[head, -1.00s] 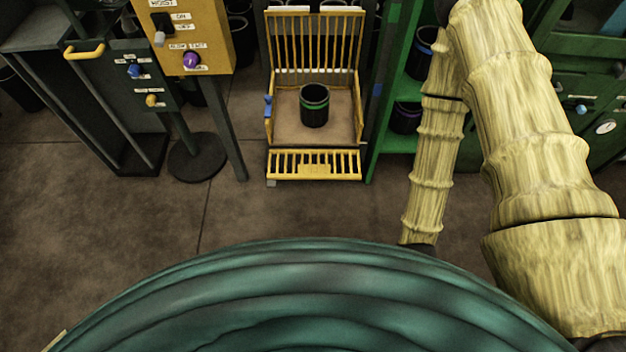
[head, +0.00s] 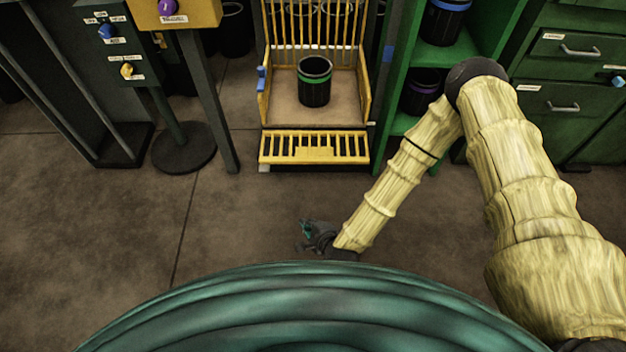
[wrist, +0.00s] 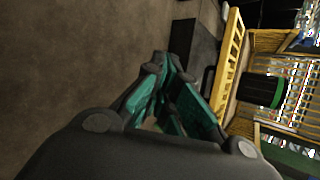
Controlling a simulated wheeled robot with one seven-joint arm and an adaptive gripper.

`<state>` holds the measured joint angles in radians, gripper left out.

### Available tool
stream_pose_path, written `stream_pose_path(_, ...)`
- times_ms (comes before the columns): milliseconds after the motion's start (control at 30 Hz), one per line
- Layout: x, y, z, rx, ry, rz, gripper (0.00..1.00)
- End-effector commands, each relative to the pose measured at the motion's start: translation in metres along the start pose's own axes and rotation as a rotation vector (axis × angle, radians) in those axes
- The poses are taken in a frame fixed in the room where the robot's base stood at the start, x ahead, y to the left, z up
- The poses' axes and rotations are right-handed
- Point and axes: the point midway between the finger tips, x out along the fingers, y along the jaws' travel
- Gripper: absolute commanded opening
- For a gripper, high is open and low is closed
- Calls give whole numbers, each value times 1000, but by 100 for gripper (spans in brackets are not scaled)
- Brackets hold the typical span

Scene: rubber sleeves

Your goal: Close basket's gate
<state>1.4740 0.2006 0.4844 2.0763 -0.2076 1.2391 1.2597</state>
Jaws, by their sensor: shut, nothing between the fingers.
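The yellow basket (head: 266,105) stands ahead with its barred back upright. Its gate (head: 314,147) is a yellow slatted panel, folded down at the front, so the front is open. A black bucket-like sleeve with a green band (head: 314,82) stands upright on the basket floor. A blue latch-like part (head: 261,78) is on the basket's left side. My gripper (head: 304,230) is low in front of the basket, apart from the gate, shut and empty.
A yellow control box (head: 185,14) on a dark post stands left of the basket. A round black base (head: 184,148) is beside it. Green shelving (head: 486,40) with black sleeves stands close on the right. The floor (head: 230,215) before the basket is clear.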

Motion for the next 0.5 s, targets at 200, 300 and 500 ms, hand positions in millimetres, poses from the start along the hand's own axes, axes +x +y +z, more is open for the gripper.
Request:
stream_pose_path(200,71,0,-9,326,-19,-182,0)
stream_pose_path(300,96,-6,-15,476,-36,-265,0)
stream_pose_path(500,141,-18,-34,770,-88,-436,0)
